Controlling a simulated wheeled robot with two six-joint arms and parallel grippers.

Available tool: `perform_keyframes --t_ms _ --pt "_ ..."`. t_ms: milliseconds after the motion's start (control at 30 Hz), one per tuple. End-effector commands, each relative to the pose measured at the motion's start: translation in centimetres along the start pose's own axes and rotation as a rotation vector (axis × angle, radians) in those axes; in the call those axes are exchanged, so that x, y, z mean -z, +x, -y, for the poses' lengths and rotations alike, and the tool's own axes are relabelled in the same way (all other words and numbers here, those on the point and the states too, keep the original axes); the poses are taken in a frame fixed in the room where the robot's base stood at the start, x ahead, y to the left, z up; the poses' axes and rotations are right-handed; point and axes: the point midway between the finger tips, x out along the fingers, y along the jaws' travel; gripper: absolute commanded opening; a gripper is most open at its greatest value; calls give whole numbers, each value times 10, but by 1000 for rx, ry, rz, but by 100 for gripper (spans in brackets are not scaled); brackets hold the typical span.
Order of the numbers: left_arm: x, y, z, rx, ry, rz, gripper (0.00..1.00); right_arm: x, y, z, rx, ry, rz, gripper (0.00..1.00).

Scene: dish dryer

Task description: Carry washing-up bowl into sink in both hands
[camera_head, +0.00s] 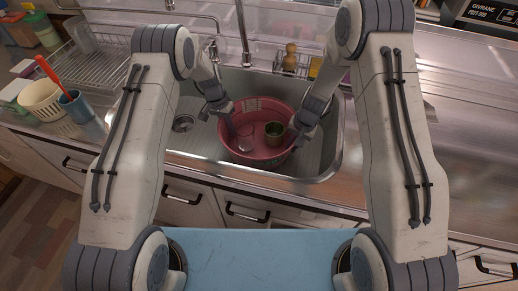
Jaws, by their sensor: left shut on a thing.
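The red washing-up bowl (258,161) is within the outline of the metal sink (318,165), towards its right side. Whether its base touches the sink floor I cannot tell. A clear glass (245,143) and a green cup (273,133) are in the bowl. My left gripper (231,127) is shut on the bowl's left rim. My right gripper (294,132) is at the bowl's right rim; its fingertips are too small and covered to tell their state.
A faucet (243,40) rises behind the sink. A small wire caddy (291,62) with a brown bottle stands at the back. A dish rack (98,62), a cream basket (42,99) and a blue cup (76,106) are at the left. The right counter is clear.

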Motion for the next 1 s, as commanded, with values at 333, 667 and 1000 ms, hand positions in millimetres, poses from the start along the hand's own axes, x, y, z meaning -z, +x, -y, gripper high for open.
perform_keyframes --t_ms 333,667,1000 --pt "0 5 2 1 -1 -2 42 0 6 -2 -1 1 1 42" --pt "1 -12 2 1 -1 -4 42 0 6 -1 0 0 0 42" --pt "1 -82 2 2 -1 -5 42 0 6 -1 0 0 0 42"
